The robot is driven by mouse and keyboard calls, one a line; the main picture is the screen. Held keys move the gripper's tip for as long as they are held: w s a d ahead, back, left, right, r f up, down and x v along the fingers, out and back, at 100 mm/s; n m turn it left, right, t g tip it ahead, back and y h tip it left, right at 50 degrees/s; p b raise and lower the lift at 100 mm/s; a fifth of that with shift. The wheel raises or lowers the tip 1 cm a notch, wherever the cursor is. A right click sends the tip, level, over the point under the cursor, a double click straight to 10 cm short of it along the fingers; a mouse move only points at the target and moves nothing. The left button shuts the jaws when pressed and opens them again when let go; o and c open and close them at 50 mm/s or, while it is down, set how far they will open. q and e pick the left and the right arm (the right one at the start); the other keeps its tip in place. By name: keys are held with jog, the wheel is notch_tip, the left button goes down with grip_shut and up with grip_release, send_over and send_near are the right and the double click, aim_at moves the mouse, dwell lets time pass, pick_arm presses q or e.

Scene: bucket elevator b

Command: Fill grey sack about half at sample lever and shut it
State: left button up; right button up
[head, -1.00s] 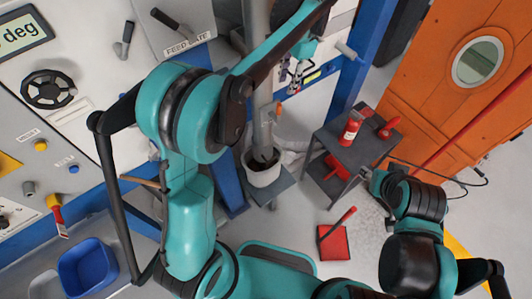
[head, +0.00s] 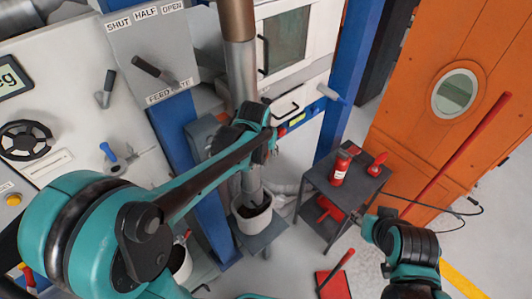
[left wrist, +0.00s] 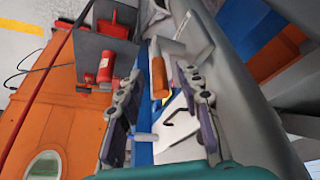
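An orange handle (left wrist: 160,78), which looks like the sample lever, shows in the left wrist view between my left gripper's fingers (left wrist: 160,84). The fingers are apart, and I cannot tell whether either touches it. In the head view the left arm reaches to the grey pipe, and its wrist hides most of the gripper. A pale, open-topped container (head: 252,214) with dark material inside stands under the pipe; I cannot tell if it is the grey sack. My right gripper (head: 368,224) is low at the right near a dark cart; its fingers are too small to read.
The dark cart (head: 345,185) carries a red extinguisher (head: 340,169). Another pale container (head: 180,262) stands partly behind my left arm. The feed gate lever (head: 150,70) and a handwheel (head: 28,141) are on the panels. An orange door (head: 440,130) stands at right; grey floor lies before it.

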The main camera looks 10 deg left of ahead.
pick_arm(q)
jog(key=shift+w+f, duration=0.2)
jog(key=shift+f, duration=0.3)
grip_shut()
jog(key=shift+s, duration=0.1)
jog(key=shift+s+a+f+n+t+h+b, duration=0.2)
jog(key=shift+s+a+t+h+b, duration=0.35)
jog(key=shift+t+b, duration=0.4)
jog(key=shift+s+a+f+n+t+h+b, duration=0.1)
jog(key=shift+s+a+f+t+h+b, duration=0.2)
jog(key=shift+s+t+h+b, duration=0.35)
jog(key=shift+s+a+f+n+t+h+b, duration=0.15)
jog(key=shift+s+a+t+h+b, duration=0.25)
jog(key=shift+t+h+b, duration=0.55)
jog(key=shift+t+b, duration=0.3)
jog(key=shift+t, duration=0.05)
